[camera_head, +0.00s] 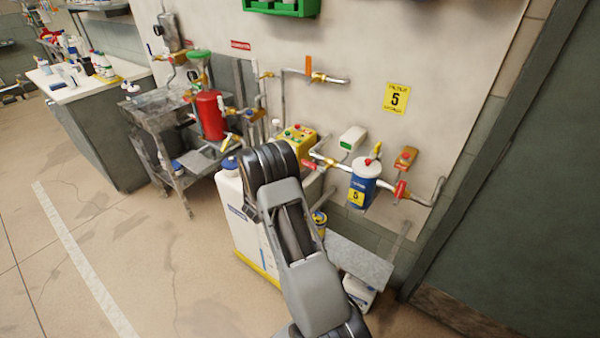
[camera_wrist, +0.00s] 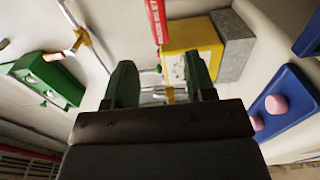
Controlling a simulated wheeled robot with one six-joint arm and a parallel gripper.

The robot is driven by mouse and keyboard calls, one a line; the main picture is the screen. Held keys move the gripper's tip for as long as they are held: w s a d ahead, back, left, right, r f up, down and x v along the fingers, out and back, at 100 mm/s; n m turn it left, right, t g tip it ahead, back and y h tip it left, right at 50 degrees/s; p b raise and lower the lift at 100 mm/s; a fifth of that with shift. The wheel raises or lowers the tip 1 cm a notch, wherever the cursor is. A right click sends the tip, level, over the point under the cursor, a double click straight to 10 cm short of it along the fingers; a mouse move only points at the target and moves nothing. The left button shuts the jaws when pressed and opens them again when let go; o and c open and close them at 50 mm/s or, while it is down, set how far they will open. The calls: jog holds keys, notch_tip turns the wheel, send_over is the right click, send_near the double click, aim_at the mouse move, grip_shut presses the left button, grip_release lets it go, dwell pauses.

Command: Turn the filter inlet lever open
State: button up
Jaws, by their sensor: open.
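The blue filter canister (camera_head: 362,183) with a white top and a yellow "5" label sits on the wall pipe in the head view. A red lever (camera_head: 313,165) is on the pipe at its left, and a red valve part (camera_head: 401,190) is at its right. I cannot tell for sure which is the inlet lever. My gripper (camera_wrist: 160,82) shows in the wrist view with its two dark green fingers apart. A brass fitting (camera_wrist: 170,96) on a pipe shows beyond the gap, apparently not gripped. In the head view my arm hides the gripper.
A yellow box (camera_wrist: 190,38) with a grey block (camera_wrist: 233,45) is beyond the fingers. A green box (camera_wrist: 45,80) is at left and a blue piece with pink knobs (camera_wrist: 285,105) at right. A white jug (camera_head: 240,215) stands beside my arm. Open floor lies left.

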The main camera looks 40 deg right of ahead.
jog(key=shift+v, duration=1.15)
